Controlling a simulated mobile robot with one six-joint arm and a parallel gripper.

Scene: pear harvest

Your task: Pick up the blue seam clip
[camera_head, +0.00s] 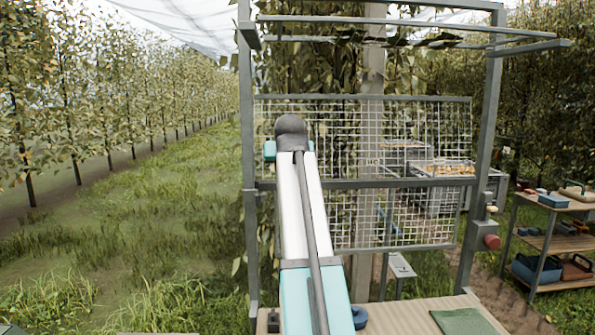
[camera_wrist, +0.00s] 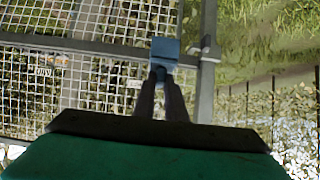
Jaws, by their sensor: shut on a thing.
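The blue seam clip (camera_wrist: 165,49) is a small blocky piece at the fingertips of my gripper (camera_wrist: 161,76) in the wrist view. My two dark fingers are shut on its lower part. The clip overlaps the grey frame bar and wire mesh in the picture. I cannot tell whether it touches them. In the head view my own arm reaches up in front of the mesh panel, and it hides my fingers and the clip.
A wire mesh panel (camera_head: 417,128) hangs in a grey metal frame (camera_head: 247,150). Crates (camera_head: 443,197) of fruit stand behind it. A wooden shelf (camera_head: 560,243) with tools is at right. A table with a green cloth (camera_head: 464,321) is below. Grass at left is clear.

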